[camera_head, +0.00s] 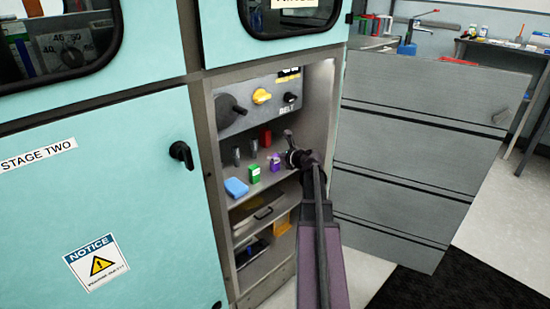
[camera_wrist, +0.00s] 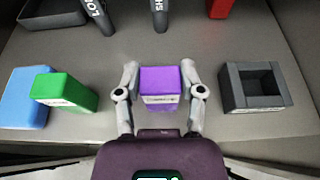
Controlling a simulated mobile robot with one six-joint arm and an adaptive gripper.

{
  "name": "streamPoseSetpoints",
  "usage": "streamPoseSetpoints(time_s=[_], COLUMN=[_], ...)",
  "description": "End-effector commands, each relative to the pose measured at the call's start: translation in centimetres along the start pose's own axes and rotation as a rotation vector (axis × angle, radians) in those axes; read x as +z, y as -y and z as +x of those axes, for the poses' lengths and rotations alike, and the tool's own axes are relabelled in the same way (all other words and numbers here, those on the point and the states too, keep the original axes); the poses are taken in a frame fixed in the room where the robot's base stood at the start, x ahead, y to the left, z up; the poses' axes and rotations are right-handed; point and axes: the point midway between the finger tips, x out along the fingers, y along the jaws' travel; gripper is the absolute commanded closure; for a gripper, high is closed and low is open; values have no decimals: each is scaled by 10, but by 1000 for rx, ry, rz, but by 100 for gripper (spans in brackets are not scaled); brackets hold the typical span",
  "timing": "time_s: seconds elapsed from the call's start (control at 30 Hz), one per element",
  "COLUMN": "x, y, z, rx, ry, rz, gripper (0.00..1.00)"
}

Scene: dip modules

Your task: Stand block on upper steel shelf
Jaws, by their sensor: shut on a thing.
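A purple block (camera_wrist: 160,85) with a pale label sits between both fingers of my gripper (camera_wrist: 160,68) in the wrist view. The fingers are shut on its left and right sides. The purple block (camera_head: 275,161) also shows in the head view, just left of my gripper, over the upper steel shelf (camera_wrist: 225,45) inside the open cabinet bay. It looks roughly upright and close to the shelf surface. I cannot tell whether its base touches the shelf.
A green block (camera_wrist: 65,90) and a blue block (camera_wrist: 22,97) are left of the purple block. A dark hollow square holder (camera_wrist: 253,87) is to its right. Dark labelled cylinders (camera_wrist: 160,12) and a red object (camera_wrist: 219,8) stand behind. Open grey door (camera_head: 420,130) is at right.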

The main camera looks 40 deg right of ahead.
Motion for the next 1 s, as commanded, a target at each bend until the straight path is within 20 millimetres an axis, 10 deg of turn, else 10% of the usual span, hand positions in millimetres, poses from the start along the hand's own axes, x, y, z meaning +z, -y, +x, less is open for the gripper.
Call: streamPoseSetpoints(time_s=[0.07, 0.1, 0.2, 1.0], x=[-3, -2, -2, 2], y=[0, 0, 0, -1], z=[1, 1, 0, -24], rx=[0, 0, 0, -2], ry=[0, 0, 0, 0], rz=[0, 0, 0, 1], gripper=[98, 44, 15, 15])
